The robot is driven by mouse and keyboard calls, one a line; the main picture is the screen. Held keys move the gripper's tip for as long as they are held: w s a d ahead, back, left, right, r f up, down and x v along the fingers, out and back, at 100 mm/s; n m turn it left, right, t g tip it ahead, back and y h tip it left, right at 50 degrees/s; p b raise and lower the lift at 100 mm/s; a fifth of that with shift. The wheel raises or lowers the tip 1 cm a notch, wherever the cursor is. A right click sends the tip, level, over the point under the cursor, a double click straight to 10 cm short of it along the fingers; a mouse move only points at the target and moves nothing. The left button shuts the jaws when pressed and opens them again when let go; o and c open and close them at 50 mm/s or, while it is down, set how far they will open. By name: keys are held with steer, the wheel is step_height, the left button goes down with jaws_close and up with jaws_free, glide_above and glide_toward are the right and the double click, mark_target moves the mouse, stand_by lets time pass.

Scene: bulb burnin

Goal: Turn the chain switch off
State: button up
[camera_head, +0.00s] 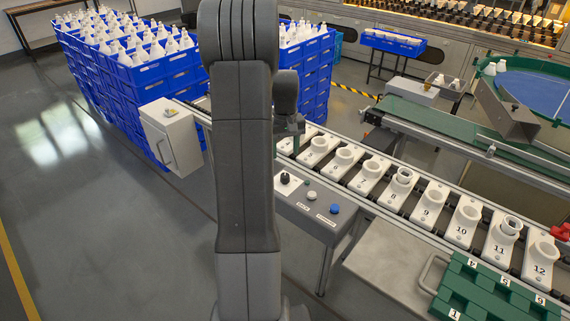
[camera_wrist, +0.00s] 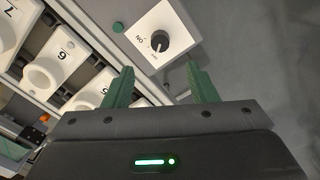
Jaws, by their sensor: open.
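The chain switch is a black rotary knob (camera_wrist: 159,41) on a white plate (camera_wrist: 176,22) in the wrist view. An ON label shows to its left and a smaller mark below it; I cannot tell surely which its pointer faces. In the head view a black knob (camera_head: 285,178) stands on the grey control panel (camera_head: 318,222) beside the conveyor. My gripper (camera_wrist: 159,76) is open and empty, its green fingers apart below the knob in the wrist view, not touching it. In the head view my arm mostly hides my gripper.
A conveyor carries numbered white holders (camera_head: 431,205) beside the panel. A white button (camera_head: 311,195) and a blue button (camera_head: 335,209) sit right of the knob. Blue crates of bulbs (camera_head: 150,75) stand behind. A green numbered tray (camera_head: 485,292) lies front right. Floor at left is clear.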

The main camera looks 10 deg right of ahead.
mark_target(285, 175)
step_height(285, 175, up, 4)
steer(key=shift+f, duration=0.15)
stand_by(0.3)
step_height(285, 175, down, 14)
steer(key=shift+r+p, duration=0.1)
steer(key=shift+p, duration=0.2)
stand_by(0.5)
